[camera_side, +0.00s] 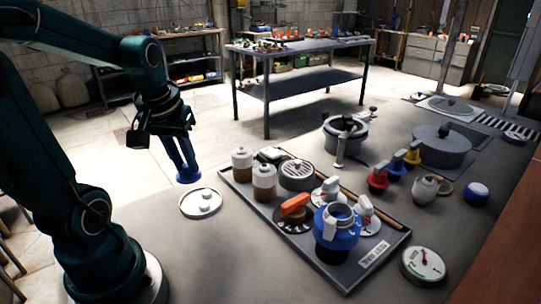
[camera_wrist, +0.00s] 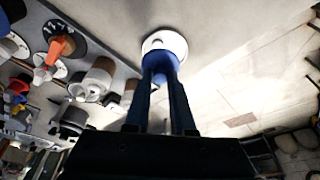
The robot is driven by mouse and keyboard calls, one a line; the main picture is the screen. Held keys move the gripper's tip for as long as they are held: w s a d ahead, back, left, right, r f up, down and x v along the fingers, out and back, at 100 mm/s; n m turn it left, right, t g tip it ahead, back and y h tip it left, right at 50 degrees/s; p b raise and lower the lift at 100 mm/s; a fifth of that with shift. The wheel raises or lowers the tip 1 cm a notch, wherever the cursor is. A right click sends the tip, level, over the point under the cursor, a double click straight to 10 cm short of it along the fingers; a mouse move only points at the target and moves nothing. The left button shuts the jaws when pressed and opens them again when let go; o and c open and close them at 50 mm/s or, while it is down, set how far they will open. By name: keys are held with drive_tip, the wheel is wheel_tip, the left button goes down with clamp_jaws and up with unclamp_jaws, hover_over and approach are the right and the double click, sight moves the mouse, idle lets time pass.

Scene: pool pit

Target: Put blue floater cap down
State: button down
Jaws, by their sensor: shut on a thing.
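My gripper (camera_side: 186,166) is shut on the blue floater cap (camera_side: 188,179) and points down. The cap is a small round blue piece at the fingertips, held above the grey work surface. In the wrist view the cap (camera_wrist: 161,66) sits between the two fingertips (camera_wrist: 163,80), which hide part of it. A round white dish (camera_side: 201,203) with a small knob lies on the surface just below and in front of the cap. In the wrist view the white dish (camera_wrist: 165,41) shows just beyond the cap. I cannot tell the exact gap between them.
Right of the dish is a grey tray (camera_side: 268,213) with brown-and-white jars (camera_side: 264,183), an orange-handled dial (camera_side: 294,207) and a large blue valve body (camera_side: 336,232). Several coloured handles (camera_side: 395,166) stand beyond it. A round gauge (camera_side: 422,264) is front right. Surface left of the tray is mostly clear.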

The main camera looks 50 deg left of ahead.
drive_tip(key=shift+s+a+r+n, duration=0.1)
drive_tip(key=shift+s+a+n, duration=0.2)
drive_tip(key=shift+s+n, duration=0.15)
drive_tip(key=w+d+f, duration=0.2)
drive_tip(key=d, duration=0.1)
drive_tip(key=w+d+f, duration=0.2)
drive_tip(key=d, duration=0.1)
drive_tip(key=w+d+f, duration=0.2)
drive_tip(key=d+f, duration=0.1)
drive_tip(key=shift+w+d, duration=0.15)
drive_tip(key=shift+d, duration=0.1)
drive_tip(key=shift+f, duration=1.95)
drive_tip(key=c, duration=0.8)
unclamp_jaws()
drive_tip(key=shift+f, duration=0.15)
drive_tip(key=shift+o, duration=0.2)
